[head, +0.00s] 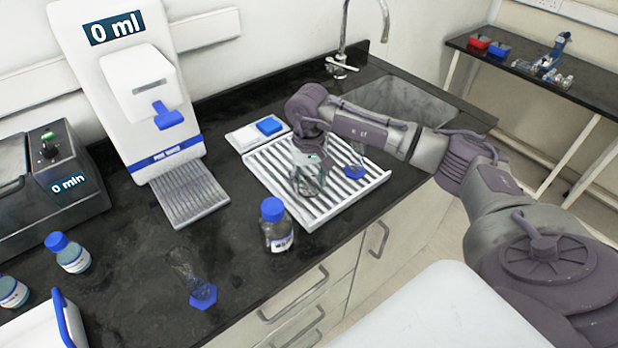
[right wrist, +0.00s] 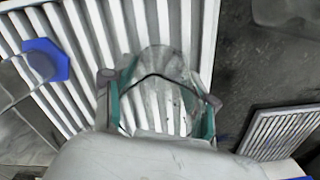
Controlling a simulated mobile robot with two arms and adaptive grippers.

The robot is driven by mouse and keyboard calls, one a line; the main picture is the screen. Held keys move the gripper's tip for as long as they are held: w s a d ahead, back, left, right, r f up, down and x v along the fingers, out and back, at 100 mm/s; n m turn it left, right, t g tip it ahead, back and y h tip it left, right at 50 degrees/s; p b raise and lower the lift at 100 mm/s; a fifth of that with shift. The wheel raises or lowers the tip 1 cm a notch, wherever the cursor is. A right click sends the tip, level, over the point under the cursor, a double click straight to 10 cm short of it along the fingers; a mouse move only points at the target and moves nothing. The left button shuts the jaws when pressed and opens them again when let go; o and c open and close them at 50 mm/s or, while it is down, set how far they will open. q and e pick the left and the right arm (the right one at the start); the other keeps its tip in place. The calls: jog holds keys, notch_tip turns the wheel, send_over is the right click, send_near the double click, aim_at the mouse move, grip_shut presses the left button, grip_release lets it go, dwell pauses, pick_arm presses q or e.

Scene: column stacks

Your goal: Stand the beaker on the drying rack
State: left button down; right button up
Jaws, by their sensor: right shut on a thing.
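The drying rack (head: 345,187) is a white ribbed tray on the dark bench, left of the sink. My right gripper (head: 311,168) is over its left part, pointing down. It is shut on a clear glass beaker (head: 308,184). In the right wrist view the beaker (right wrist: 160,88) sits between the two green-padded fingers (right wrist: 161,105), with the rack's ribs (right wrist: 95,30) behind it. I cannot tell whether the beaker touches the rack. A glass with a blue hexagonal foot (head: 355,172) stands on the rack to the right. My left gripper is not in view.
A blue-capped bottle (head: 277,228) stands just in front of the rack. A cylinder with a blue foot (head: 203,295) is at the front. A white dispenser reading 0 ml (head: 130,90) stands behind left. The sink (head: 400,105) is right.

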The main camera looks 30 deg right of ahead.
jog(key=shift+f, duration=0.15)
jog(key=o, duration=1.2)
jog(key=shift+c, duration=0.2)
jog(key=shift+r, duration=0.35)
notch_tip(320, 180, up, 12)
jog(key=b, duration=0.3)
jog(key=shift+f, duration=0.15)
jog(key=shift+f, duration=0.1)
